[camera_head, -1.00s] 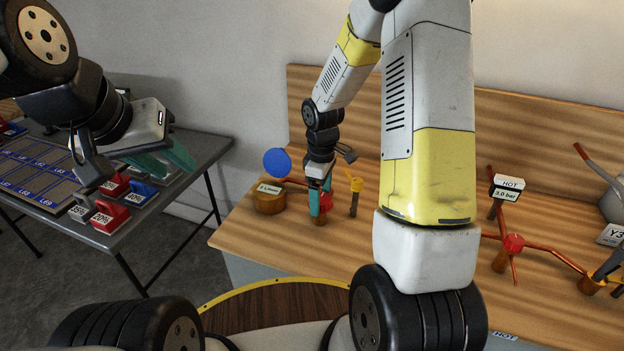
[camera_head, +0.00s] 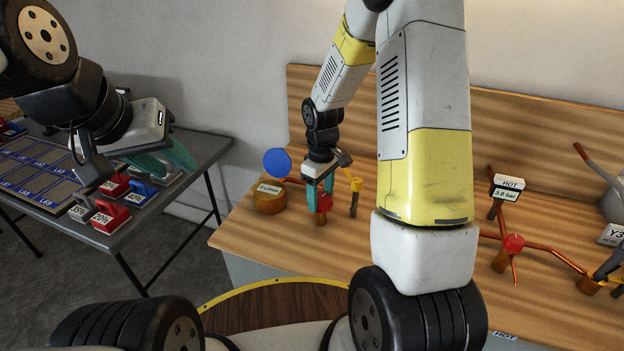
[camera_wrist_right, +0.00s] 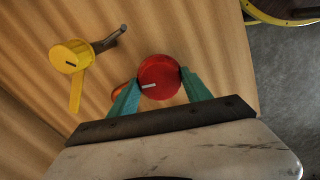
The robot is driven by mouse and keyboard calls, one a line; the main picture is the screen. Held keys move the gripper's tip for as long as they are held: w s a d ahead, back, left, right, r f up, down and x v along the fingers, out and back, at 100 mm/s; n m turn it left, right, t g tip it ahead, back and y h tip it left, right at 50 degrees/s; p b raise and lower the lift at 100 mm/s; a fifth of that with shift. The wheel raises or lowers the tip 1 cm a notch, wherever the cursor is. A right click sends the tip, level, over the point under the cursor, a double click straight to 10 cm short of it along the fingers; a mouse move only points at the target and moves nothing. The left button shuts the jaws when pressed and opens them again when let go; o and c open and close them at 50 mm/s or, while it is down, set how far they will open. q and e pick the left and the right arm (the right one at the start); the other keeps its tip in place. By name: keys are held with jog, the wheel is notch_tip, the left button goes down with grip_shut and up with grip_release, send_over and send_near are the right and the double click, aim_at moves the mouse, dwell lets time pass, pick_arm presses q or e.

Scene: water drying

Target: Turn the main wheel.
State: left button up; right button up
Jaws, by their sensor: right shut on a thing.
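The main wheel seems to be the red round knob (camera_wrist_right: 159,77) with a white mark, near the middle of the right wrist view. In the head view the red knob (camera_head: 322,203) sits on a brass fitting on the wooden bench. My right gripper (camera_head: 319,196) reaches down over it. In the right wrist view the teal fingers of my right gripper (camera_wrist_right: 153,88) are shut on the red knob, one on each side. My left gripper (camera_head: 168,160) is at the left over the dark table, away from the wheel; its jaws are seen side-on.
A yellow valve (camera_wrist_right: 70,57) with a lever stands close beside the red knob. A round brass gauge (camera_head: 269,199) with a label and a blue disc (camera_head: 277,162) are to its left. Another red knob (camera_head: 513,243) on copper pipes is at the right.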

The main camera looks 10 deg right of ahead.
jog(key=m, duration=0.5)
jog(key=shift+m, duration=0.3)
jog(key=m, duration=0.5)
jog(key=shift+m, duration=0.3)
jog(key=m, duration=1.1)
jog(key=shift+m, duration=0.3)
jog(key=o, duration=1.4)
